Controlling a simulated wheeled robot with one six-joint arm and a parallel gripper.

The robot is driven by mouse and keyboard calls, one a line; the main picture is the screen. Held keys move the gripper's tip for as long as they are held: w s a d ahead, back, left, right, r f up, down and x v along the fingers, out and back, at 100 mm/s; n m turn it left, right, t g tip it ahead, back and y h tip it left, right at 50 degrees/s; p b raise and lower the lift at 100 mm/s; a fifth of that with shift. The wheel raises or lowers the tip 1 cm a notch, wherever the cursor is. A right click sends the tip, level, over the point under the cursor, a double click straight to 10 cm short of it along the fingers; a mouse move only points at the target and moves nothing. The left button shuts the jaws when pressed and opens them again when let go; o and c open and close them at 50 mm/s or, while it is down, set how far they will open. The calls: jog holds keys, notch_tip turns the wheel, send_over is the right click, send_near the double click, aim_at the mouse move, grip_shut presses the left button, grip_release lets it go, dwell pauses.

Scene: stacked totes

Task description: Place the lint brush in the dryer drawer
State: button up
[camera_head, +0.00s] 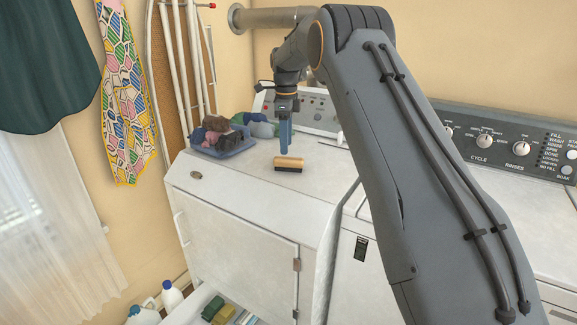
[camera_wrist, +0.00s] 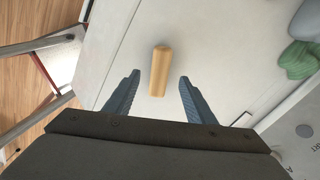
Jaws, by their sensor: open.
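The lint brush (camera_head: 289,162) lies on the white dryer top, with a wooden back up and dark bristles below. In the wrist view the brush (camera_wrist: 159,70) shows as a tan bar between and just beyond the fingertips. My gripper (camera_head: 285,150) points down close above the brush, open and empty. In the wrist view its two blue-grey fingers (camera_wrist: 160,78) stand apart on either side of the brush.
A washer control panel (camera_head: 500,140) stands at right. White bottles (camera_head: 171,295) stand on the floor left of the drawer. The dryer's front top is clear.

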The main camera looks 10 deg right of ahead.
aim_at(287, 158)
jog(key=shift+d+f+p, duration=0.2)
jog(key=shift+f+p, duration=1.35)
jog(key=shift+f, duration=2.2)
jog(key=c, duration=1.3)
